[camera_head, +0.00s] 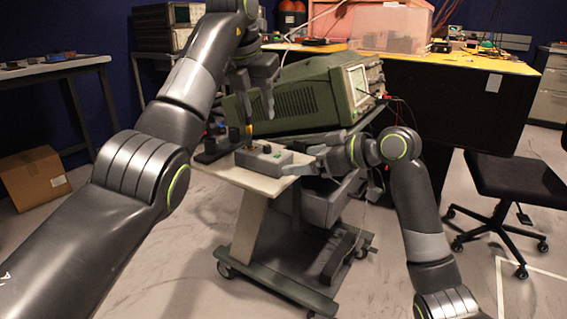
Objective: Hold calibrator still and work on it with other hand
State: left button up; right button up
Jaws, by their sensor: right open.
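The calibrator (264,159), a small grey box with knobs on top, lies on the tan cart top (243,182). My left gripper (257,108) points down above it, with its fingers looking spread. A slim yellow-and-black tool (248,132) stands upright between that gripper and the box; whether the fingers grip it cannot be told. My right gripper (304,164) comes in from the right, open, with its fingertips at the box's right end. Whether they touch it is unclear.
A dark block with knobs (216,143) stands left of the calibrator. A green oscilloscope (307,95) with leads stands close behind. The wheeled cart's base (290,287) is below. A black chair (517,180) is at the right and a cardboard box (33,178) at the left.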

aim_at(286, 162)
jog(key=x, duration=0.6)
jog(key=shift+w+a+f, duration=0.2)
jog(key=shift+a, duration=0.1)
